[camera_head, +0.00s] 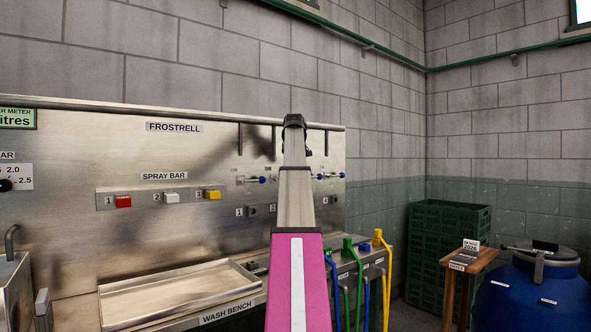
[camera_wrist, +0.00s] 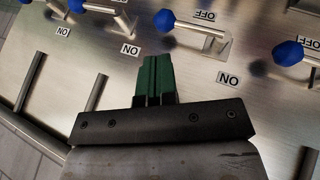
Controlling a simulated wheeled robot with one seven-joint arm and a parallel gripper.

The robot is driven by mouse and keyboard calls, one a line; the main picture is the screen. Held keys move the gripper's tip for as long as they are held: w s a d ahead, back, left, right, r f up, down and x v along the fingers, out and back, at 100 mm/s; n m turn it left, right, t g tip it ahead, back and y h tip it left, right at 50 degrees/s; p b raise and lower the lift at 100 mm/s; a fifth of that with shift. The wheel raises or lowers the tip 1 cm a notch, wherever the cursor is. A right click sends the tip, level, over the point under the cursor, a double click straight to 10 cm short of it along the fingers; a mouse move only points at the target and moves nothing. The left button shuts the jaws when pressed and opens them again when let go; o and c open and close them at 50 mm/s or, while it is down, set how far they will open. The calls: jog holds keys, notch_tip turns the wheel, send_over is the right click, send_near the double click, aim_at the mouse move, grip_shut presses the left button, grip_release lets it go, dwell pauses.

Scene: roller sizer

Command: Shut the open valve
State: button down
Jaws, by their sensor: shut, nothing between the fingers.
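Several lever valves with blue knobs sit on the steel panel (camera_head: 180,215). In the wrist view one blue knob (camera_wrist: 163,20) is just above my fingertips, a second blue knob (camera_wrist: 288,53) is to the right, and a third blue knob (camera_wrist: 76,5) is at the top left. They have upside-down ON and OFF labels. In the head view one blue-knobbed valve (camera_head: 262,180) shows left of my arm and another (camera_head: 341,174) right of it. I cannot tell which valve is open. My gripper (camera_wrist: 154,62) is shut and empty, apparently apart from the knobs. My arm hides part of the valve row.
Several bars (camera_wrist: 96,92) stick out from the panel near my gripper. A steel tray (camera_head: 180,290) lies on the wash bench below. Coloured hoses (camera_head: 386,265), a wooden stool (camera_head: 468,262), green crates (camera_head: 445,240) and a blue drum (camera_head: 530,295) stand to the right.

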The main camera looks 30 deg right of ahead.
jog(key=v, duration=0.6)
jog(key=shift+r, duration=0.35)
jog(key=shift+s+d, duration=0.1)
jog(key=shift+s, duration=0.05)
